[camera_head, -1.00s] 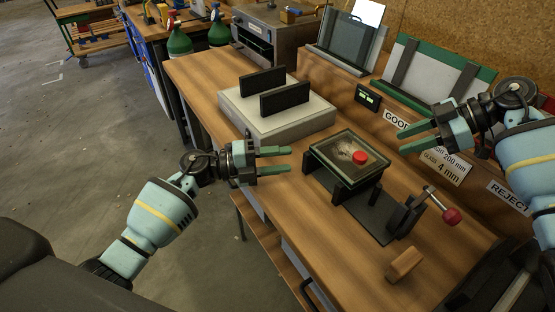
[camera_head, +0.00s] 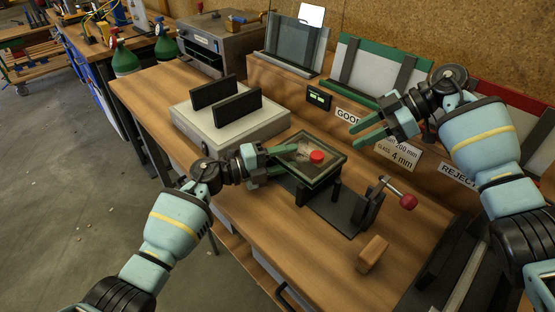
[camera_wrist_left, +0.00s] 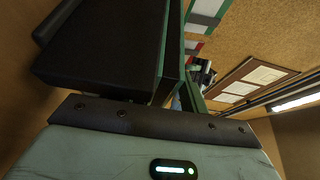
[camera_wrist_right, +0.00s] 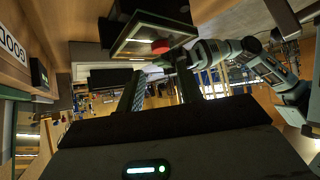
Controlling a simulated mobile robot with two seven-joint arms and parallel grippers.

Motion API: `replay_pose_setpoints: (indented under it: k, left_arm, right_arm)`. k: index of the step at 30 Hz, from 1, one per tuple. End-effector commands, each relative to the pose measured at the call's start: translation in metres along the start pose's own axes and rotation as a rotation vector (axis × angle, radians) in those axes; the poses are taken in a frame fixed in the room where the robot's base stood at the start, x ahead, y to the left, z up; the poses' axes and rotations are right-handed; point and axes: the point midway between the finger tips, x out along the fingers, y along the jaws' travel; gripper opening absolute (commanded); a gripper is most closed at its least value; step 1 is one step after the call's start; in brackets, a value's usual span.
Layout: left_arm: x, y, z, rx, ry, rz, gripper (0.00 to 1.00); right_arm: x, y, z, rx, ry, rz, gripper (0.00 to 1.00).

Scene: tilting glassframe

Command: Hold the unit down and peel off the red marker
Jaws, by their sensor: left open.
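The glass unit (camera_head: 327,170), a dark-framed pane, lies on a black fixture (camera_head: 336,208) on the bench. The red marker (camera_head: 317,156) sits on top of the glass; it also shows in the right wrist view (camera_wrist_right: 160,46). My left gripper (camera_head: 284,161) is open at the unit's left edge, one finger reaching over the corner of the frame. I cannot tell whether it touches. In the left wrist view a large dark block fills the space by the fingers. My right gripper (camera_head: 366,131) is open and empty, above and to the right of the unit.
A clamp lever with a red knob (camera_head: 408,201) stands right of the unit. A wooden block (camera_head: 372,254) lies in front. A pale box with two black uprights (camera_head: 233,128) stands behind left. Labelled racks (camera_head: 375,72) line the back.

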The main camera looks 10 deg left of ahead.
Motion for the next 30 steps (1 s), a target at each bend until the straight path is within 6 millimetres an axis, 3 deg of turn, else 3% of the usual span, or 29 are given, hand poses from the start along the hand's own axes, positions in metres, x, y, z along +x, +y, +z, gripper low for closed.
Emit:
replay_pose_setpoints:
  k: [6, 17, 21, 25, 30]
  left_arm:
    - [0.000, 0.000, 0.000, 0.001, 0.000, 0.000, 0.44]
    - [0.000, 0.000, 0.000, 0.001, 0.000, 0.000, 0.00]
    - [0.000, 0.000, 0.000, 0.001, 0.000, 0.000, 0.00]
    - [0.000, 0.000, 0.000, 0.001, 0.000, 0.000, 0.00]
    - [0.000, 0.000, 0.000, 0.001, 0.000, 0.000, 0.00]
  right_arm:
    - [0.000, 0.000, 0.000, 0.000, 0.000, 0.000, 0.36]
    - [0.000, 0.000, 0.000, 0.000, 0.000, 0.000, 0.36]
    - [0.000, 0.000, 0.000, 0.000, 0.000, 0.000, 0.36]
    - [0.000, 0.000, -0.003, -0.027, -0.015, 0.000, 0.53]
    - [0.002, -0.005, -0.019, -0.259, -0.137, -0.005, 0.55]
